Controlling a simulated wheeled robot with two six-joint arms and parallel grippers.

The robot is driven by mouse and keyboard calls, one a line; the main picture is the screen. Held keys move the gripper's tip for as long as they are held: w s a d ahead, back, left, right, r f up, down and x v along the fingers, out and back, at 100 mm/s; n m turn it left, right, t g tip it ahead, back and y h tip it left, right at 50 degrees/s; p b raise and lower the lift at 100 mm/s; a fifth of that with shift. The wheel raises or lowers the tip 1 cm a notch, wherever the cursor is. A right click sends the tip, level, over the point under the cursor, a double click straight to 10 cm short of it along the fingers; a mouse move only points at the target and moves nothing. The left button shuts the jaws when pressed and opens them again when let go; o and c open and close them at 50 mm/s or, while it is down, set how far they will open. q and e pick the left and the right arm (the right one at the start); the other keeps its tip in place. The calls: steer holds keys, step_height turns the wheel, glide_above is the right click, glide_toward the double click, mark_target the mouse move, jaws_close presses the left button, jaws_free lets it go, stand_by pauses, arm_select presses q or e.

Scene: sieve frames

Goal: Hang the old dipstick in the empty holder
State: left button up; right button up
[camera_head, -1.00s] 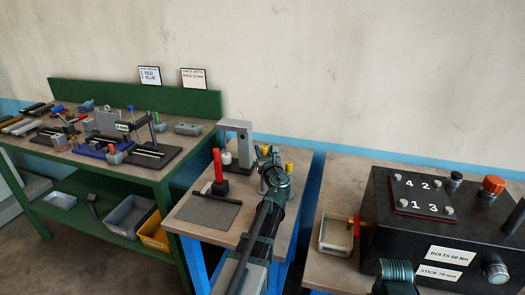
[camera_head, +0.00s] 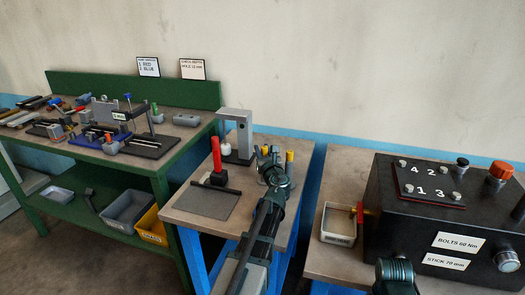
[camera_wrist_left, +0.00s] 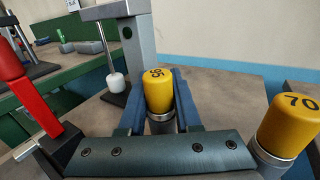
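My left gripper (camera_head: 268,152) is at the back of the middle table. No empty holder can be made out. My right gripper is out of view; only part of that arm shows.
A red-handled tool (camera_head: 216,155) and grey stand (camera_head: 236,130) are near the left gripper. A dark mat (camera_head: 205,202) lies in front. On the right table are a white bin (camera_head: 338,228) and black gearbox box (camera_head: 420,215). A green bench (camera_head: 185,150) stands left.

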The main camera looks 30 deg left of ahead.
arm_select(q)
steer(key=o, duration=0.4)
steer(key=shift+o, duration=0.2)
steer(key=v, duration=1.4)
steer(key=shift+a, duration=0.1)
